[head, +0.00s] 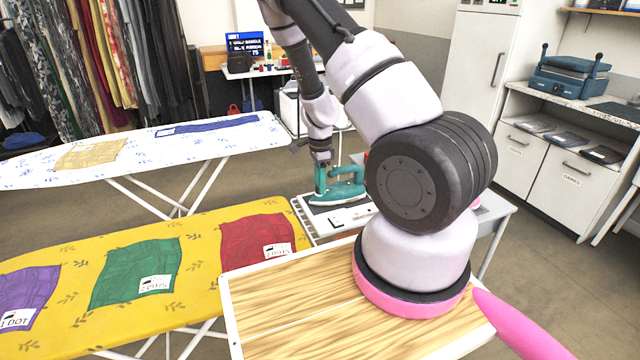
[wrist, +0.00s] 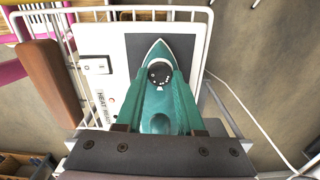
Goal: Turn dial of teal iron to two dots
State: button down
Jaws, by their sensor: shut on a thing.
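The teal iron (head: 345,192) rests on the white ironing station (head: 312,222) beyond the wooden-topped table. In the wrist view the iron (wrist: 168,52) points away from me, its nose over a dark plate. Its round black dial (wrist: 159,74), with small white marks, is uncovered in front of the handle. I cannot read which mark the dial is set to. My gripper (head: 321,164) is over the iron's rear and shut on its teal handle (wrist: 158,121). The dark fingers stand on either side of it in the wrist view, behind the dial.
A switch (wrist: 96,65) and a partly hidden label (wrist: 103,105) sit left of the iron. A brown block (wrist: 50,80) stands further left. The yellow ironing board (head: 200,235) with coloured cloths is left of the wooden tabletop (head: 300,310). A white cord (wrist: 245,108) runs at right.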

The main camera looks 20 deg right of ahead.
jog(key=shift+m, duration=1.2)
jog(key=c, duration=0.5)
grip_release()
notch_tip(320, 180, up, 11)
jog(key=shift+f, duration=0.1)
